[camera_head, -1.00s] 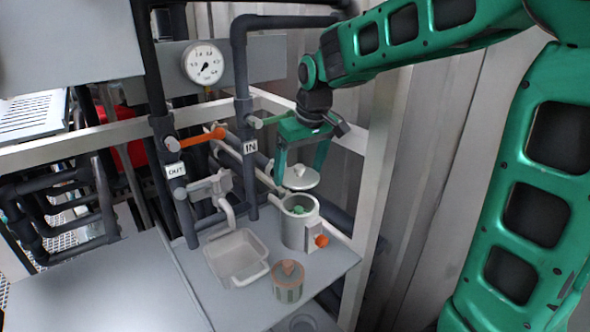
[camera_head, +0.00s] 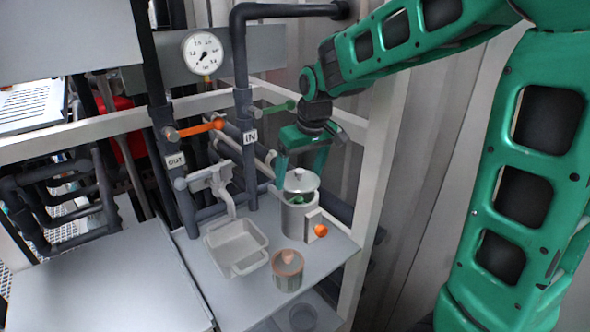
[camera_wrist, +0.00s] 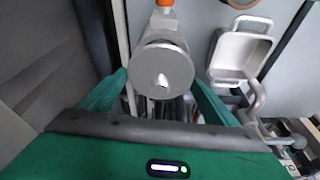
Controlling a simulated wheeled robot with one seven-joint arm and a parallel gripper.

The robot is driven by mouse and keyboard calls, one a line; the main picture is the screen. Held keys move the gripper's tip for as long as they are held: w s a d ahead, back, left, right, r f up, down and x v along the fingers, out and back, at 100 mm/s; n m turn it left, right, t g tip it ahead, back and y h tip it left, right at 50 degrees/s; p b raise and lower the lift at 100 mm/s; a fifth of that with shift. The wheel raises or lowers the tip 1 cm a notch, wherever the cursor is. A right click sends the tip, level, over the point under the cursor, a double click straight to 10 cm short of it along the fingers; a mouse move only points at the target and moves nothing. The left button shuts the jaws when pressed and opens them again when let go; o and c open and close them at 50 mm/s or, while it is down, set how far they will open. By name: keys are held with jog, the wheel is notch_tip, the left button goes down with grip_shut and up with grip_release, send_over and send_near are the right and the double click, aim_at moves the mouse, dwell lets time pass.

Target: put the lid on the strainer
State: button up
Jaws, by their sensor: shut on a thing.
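The lid (camera_head: 301,181) is a round grey metal disc with a small knob. My gripper (camera_head: 301,174) is shut on it and holds it just above the strainer's mouth. The strainer (camera_head: 294,219) is a grey cylinder with an orange knob on its right side. Something green shows in the gap under the lid, so the lid looks slightly apart from the rim. In the wrist view the lid (camera_wrist: 164,62) lies between my green fingers, its pale knob towards me, and hides most of the strainer. Exact contact between fingertips and knob is unclear.
A grey tray (camera_head: 221,243) stands left of the strainer, and a grey cup with an orange top (camera_head: 288,271) stands in front. Pipes with an orange-handled valve (camera_head: 200,129) and a green-handled valve rise behind. A frame post (camera_head: 377,170) stands close on the right.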

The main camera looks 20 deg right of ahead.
aim_at(301, 177)
jog(key=shift+f, duration=1.75)
jog(key=shift+f, duration=0.25)
jog(key=o, duration=1.2)
jog(key=shift+c, duration=0.2)
jog(key=shift+r, duration=0.4)
jog(key=v, duration=1)
